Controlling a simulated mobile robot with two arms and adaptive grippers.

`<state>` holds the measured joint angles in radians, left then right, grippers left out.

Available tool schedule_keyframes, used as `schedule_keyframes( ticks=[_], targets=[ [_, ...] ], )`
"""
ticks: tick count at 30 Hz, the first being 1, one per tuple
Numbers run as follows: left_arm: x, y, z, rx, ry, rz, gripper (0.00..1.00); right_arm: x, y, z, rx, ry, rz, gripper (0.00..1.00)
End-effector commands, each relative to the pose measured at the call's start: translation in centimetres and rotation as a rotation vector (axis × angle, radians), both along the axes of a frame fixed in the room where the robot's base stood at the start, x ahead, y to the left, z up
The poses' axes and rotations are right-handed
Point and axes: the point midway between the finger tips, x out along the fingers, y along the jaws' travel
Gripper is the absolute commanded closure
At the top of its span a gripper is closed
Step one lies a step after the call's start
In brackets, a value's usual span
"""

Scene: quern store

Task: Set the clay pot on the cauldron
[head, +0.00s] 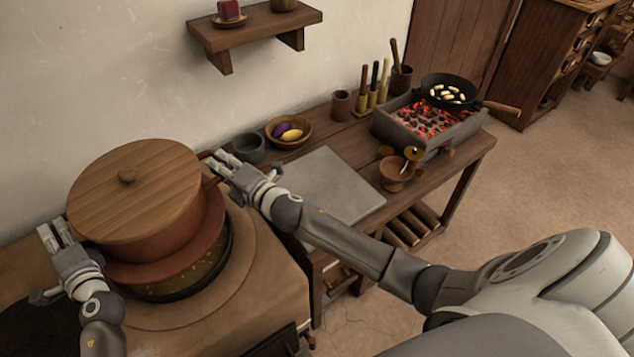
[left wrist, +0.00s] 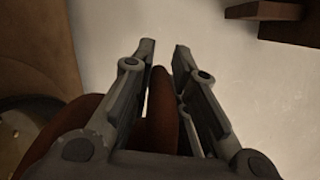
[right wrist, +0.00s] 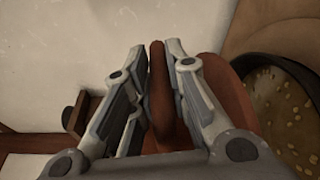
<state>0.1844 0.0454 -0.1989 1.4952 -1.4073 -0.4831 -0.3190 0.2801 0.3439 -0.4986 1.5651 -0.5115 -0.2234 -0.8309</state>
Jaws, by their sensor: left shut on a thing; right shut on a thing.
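The reddish-brown clay pot (head: 165,234), with a round wooden lid (head: 135,190), is above the cauldron (head: 225,262) and covers most of its opening. Yellowish stew shows in the cauldron beyond the pot's front and right edge. I cannot tell whether the pot touches the cauldron. My left gripper (head: 55,236) is shut on the pot's left handle, which shows between its fingers in the left wrist view (left wrist: 162,110). My right gripper (head: 218,166) is shut on the right handle, also seen in the right wrist view (right wrist: 158,90). The cauldron's stew shows there too.
The cauldron sits in a tan stove top (head: 265,290). To the right, a wooden table (head: 345,135) holds a grey slab (head: 325,185), a bowl (head: 289,131), a grey cup (head: 249,148) and a brazier with glowing coals (head: 395,128). A wall shelf (head: 255,25) hangs above.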

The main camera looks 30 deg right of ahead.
Motion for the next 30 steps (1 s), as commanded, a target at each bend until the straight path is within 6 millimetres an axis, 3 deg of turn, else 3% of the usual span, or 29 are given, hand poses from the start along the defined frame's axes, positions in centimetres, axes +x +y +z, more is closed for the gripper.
schedule_keyframes(
  ticks=[11,30],
  targets=[
    [0.1,0.1,0.3,0.002,-0.006,0.002,1.0,0.1,0.0,0.3,0.002,-0.007,-0.001,1.0],
    [0.1,0.1,-2.5,0.003,-0.006,0.003,1.0,0.1,0.0,-2.5,0.002,-0.007,-0.001,1.0]
  ],
)
